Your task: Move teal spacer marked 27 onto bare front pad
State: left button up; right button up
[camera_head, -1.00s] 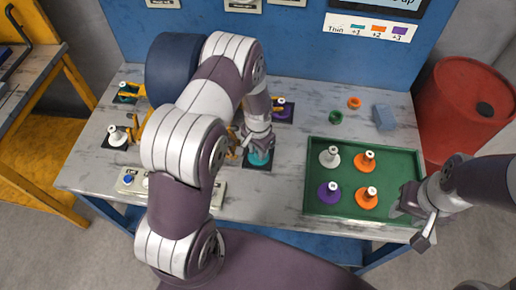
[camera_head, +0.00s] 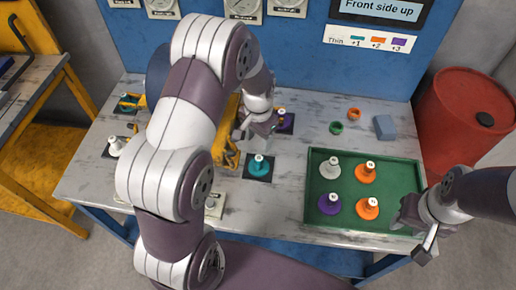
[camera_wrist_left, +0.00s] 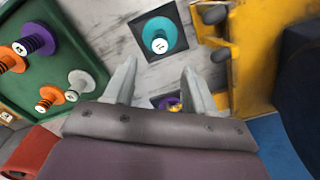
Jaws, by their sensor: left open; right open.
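A teal spacer (camera_head: 259,169) with a white numbered top stands upright on a dark square pad (camera_head: 247,175) at the bench's front middle. It also shows on its pad in the left wrist view (camera_wrist_left: 158,32); its number is too small to read surely. My left gripper (camera_wrist_left: 159,68) is open and empty. In the head view my left gripper (camera_head: 257,131) is behind and apart from the teal spacer, near a purple spacer (camera_head: 286,122) on a rear pad. My right gripper (camera_head: 403,220) is open at the green tray's right front corner.
The green tray (camera_head: 347,190) holds white, purple and two orange spacers. A yellow-framed motor (camera_head: 226,150) stands left, partly hidden by my left arm. A white spacer (camera_head: 116,145) is at the left. Loose rings and a blue block (camera_head: 384,127) lie behind the tray.

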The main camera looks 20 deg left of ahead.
pick_arm(q)
jog(key=s+d+r+n, duration=0.1)
jog(key=s+r, duration=0.3)
jog(key=s, duration=0.3)
jog(key=s+d+r+n+t, duration=0.1)
jog(key=s+d+r+n, duration=0.1)
jog(key=s+r, duration=0.3)
jog(key=shift+s+n, duration=0.3)
jog(key=shift+s, duration=0.8)
jog(key=shift+r, duration=0.1)
